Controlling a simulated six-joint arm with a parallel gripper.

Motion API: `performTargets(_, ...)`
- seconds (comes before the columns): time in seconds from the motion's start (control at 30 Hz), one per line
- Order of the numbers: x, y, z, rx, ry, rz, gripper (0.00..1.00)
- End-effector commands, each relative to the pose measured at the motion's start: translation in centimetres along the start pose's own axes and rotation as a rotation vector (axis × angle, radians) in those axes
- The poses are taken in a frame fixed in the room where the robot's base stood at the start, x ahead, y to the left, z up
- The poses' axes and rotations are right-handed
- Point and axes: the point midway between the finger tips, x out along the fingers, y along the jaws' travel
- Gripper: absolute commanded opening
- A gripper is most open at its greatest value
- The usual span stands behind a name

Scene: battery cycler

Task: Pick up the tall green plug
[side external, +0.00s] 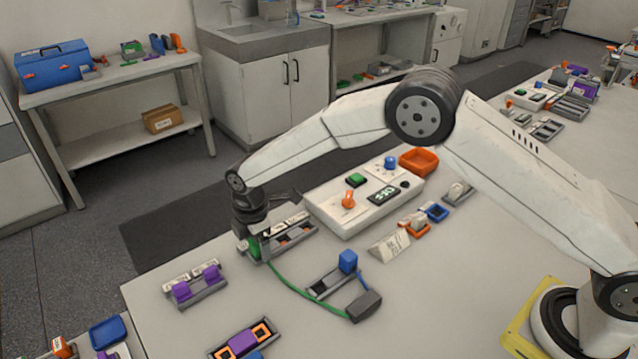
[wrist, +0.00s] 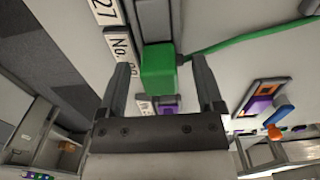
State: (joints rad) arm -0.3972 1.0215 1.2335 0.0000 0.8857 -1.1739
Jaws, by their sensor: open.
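The tall green plug (side external: 254,248) stands at the left end of a grey holder (side external: 297,240) near the table's far left edge. A green cable (side external: 306,290) runs from it to a dark grey block (side external: 363,306). My gripper (side external: 258,230) points down over this end of the holder and partly hides the plug. In the wrist view the green plug (wrist: 159,70) lies between the two open fingers of my gripper (wrist: 162,66). A gap shows on each side of the plug, so I see no grip on it.
A white device (side external: 362,207) with a green button and an orange knob stands right of the holder. A blue plug (side external: 347,262) is in another holder in front. Purple plugs (side external: 182,291) sit in a rack at left. Bare table lies between them.

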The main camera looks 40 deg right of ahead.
Motion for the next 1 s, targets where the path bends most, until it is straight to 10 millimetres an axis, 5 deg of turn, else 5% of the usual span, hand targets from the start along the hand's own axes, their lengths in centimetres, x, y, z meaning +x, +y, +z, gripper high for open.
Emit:
performTargets(0.13, 0.0, 0.0, 0.0, 0.000, 0.000, 0.000, 0.85)
performTargets(0.4, 0.0, 0.0, 0.0, 0.000, 0.000, 0.000, 0.00)
performTargets(1.0, -1.5, 0.1, 0.0, 0.000, 0.001, 0.002, 0.00)
